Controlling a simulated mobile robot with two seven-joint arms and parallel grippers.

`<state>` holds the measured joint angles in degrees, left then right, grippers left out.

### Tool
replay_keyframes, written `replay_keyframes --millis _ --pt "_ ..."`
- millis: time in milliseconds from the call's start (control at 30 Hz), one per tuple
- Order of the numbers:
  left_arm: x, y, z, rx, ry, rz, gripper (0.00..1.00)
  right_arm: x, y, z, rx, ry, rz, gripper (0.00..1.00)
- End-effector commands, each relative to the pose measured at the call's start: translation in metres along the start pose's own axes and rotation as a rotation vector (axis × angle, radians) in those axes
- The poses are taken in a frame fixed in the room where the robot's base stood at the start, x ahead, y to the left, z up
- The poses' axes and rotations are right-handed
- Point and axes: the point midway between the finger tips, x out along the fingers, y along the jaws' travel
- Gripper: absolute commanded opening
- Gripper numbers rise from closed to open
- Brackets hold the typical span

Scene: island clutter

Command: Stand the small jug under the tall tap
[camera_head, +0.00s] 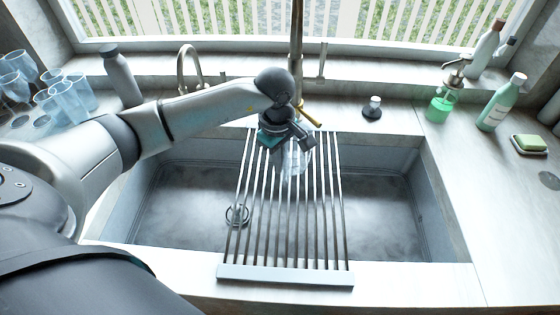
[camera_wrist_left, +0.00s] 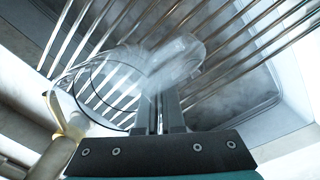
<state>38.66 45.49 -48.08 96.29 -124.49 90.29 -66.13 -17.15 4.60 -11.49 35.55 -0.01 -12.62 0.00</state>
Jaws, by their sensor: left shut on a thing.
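The small jug (camera_head: 292,160) is clear glass, partly hidden by my gripper in the head view, above the slatted rack across the sink. In the left wrist view the jug (camera_wrist_left: 112,82) shows its round open rim toward the left. My left gripper (camera_head: 299,142) is shut on it; its fingers also show in the left wrist view (camera_wrist_left: 160,112). The tall tap (camera_head: 297,45) is brass and rises behind my wrist. Its spout end (camera_wrist_left: 68,140) appears close to the jug's rim. I cannot tell whether the jug touches the rack.
The metal rack (camera_head: 285,274) spans the grey sink (camera_head: 390,215). A smaller curved tap (camera_head: 181,65) and a grey bottle (camera_head: 121,75) stand left. Blue glasses (camera_head: 70,103) crowd the far left. A green soap dispenser (camera_head: 439,108), a green bottle (camera_head: 500,103) and a soap dish (camera_head: 529,145) stand right.

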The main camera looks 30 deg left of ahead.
Motion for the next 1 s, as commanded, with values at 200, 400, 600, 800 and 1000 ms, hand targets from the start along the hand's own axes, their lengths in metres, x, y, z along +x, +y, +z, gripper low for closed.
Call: replay_keyframes --millis 200,400,600,800,1000 --pt "-0.0003 0.0004 -0.0001 0.0 0.0 0.002 0.0 0.0019 -0.0003 0.0003 0.0 0.0 0.0 0.5" --pt "0.0 0.0004 -0.0002 0.0 0.0 0.002 0.0 0.0021 -0.0003 0.0004 0.001 0.0 0.0 0.5" --pt "0.0022 0.0003 -0.0003 0.0 0.0 0.002 0.0 0.0042 -0.0004 0.0007 0.001 0.0 0.0 0.5" --pt "0.0047 0.0001 -0.0003 0.0 0.0 0.002 0.0 0.0066 -0.0005 0.001 0.001 -0.001 0.0 0.5" --pt "0.0071 0.0 -0.0003 0.0 0.0 0.002 0.0 0.0088 -0.0006 0.0013 0.001 -0.001 0.0 0.5"
